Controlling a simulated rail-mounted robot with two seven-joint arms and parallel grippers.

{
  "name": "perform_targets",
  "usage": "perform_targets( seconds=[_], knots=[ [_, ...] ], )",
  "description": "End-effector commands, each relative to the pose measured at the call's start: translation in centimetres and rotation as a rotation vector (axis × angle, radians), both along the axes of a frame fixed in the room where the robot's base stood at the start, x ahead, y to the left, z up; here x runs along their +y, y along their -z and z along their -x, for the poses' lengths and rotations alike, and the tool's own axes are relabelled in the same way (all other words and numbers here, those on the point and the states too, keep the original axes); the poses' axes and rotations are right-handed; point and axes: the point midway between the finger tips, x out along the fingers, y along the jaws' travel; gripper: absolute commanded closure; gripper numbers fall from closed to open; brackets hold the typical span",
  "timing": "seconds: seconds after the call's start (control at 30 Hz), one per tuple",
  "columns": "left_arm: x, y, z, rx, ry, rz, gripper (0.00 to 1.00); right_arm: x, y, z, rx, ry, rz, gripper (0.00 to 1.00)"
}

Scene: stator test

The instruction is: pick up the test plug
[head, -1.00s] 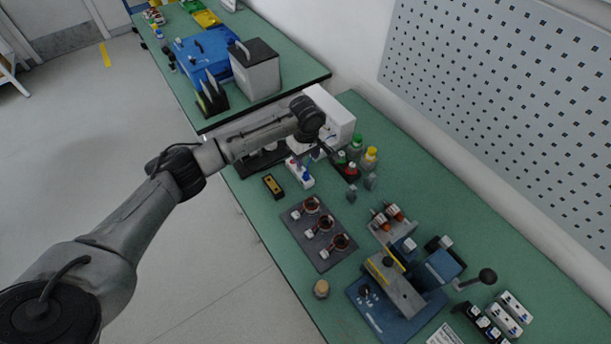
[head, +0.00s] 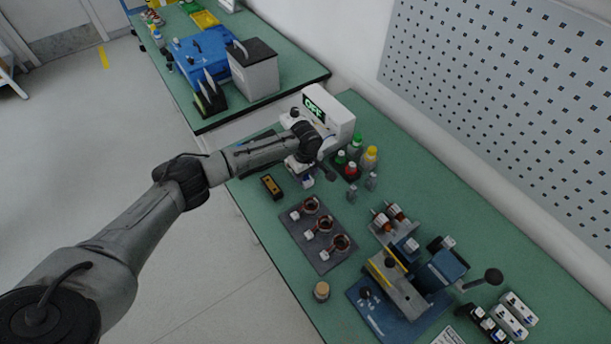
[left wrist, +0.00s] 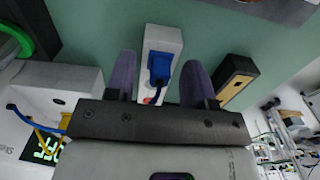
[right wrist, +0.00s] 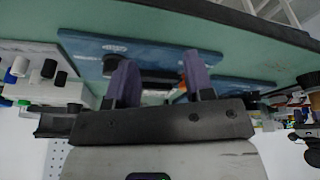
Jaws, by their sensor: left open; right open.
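A blue plug (left wrist: 159,68), which looks like the test plug, stands at a white holder block (left wrist: 163,38) in the left wrist view. A dark blue lead hangs from it, and a red spot shows beside it. My left gripper (left wrist: 160,85) is open, with one finger on each side of the plug and holder; I cannot tell whether they touch. In the head view my left arm covers the plug, and only part of the holder (head: 307,182) shows. My right gripper (right wrist: 158,80) is open and empty, facing a blue base plate (right wrist: 84,52).
A white tester (head: 335,115) with a lit display stands behind my left gripper. Bottles (head: 368,158) stand right of it. A black-and-yellow box (head: 272,187) lies left of the holder. A dark mat (head: 297,236) with copper-wound stators and a blue-based press (head: 365,312) are nearer.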

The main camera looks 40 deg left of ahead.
Motion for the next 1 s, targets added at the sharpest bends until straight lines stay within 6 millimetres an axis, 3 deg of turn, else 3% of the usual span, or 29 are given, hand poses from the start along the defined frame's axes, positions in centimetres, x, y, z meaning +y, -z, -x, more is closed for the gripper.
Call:
perform_targets(
  seconds=[0.2, 0.7, 1.0],
  knots=[
    [-0.02, 0.01, 0.01, 0.0, 0.0, 0.0, 0.52, 0.11, -0.03, -0.01, 0.0, 0.002, -0.004, 0.52],
    [-0.02, 0.01, 0.01, 0.0, 0.0, 0.0, 1.0, 0.3, -0.04, -0.02, 0.0, 0.007, -0.011, 0.52],
    [-0.01, -0.1, 0.0, 0.0, 0.0, 0.0, 1.0, 0.24, -0.07, -0.02, 0.0, 0.006, -0.008, 0.52]
  ],
)
